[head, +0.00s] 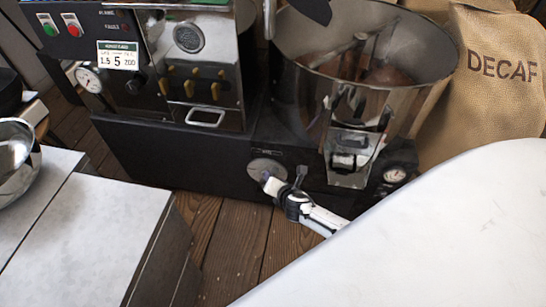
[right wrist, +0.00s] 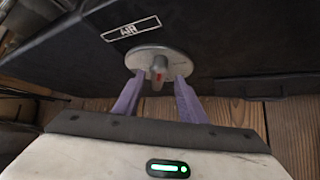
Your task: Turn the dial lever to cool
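The dial (head: 267,166) is a round, light metal plate on the low black front of the roaster. In the right wrist view the dial plate (right wrist: 150,52) carries a small grey lever (right wrist: 159,66) with a red mark, pointing toward the lower edge of the picture. My right gripper (head: 268,181) reaches the dial from the lower right. In the right wrist view its purple fingers (right wrist: 157,82) are spread, one on each side of the lever, with a gap showing; contact cannot be told. The dial's position markings are not readable. My left gripper is not in view.
The roaster (head: 195,65) has buttons, yellow knobs and a gauge (head: 89,80). A round metal cooling bin (head: 425,55) stands above and right of the dial, with another gauge (head: 395,174) below. A DECAF sack (head: 490,110) is at right. A grey counter (head: 90,235) is at left.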

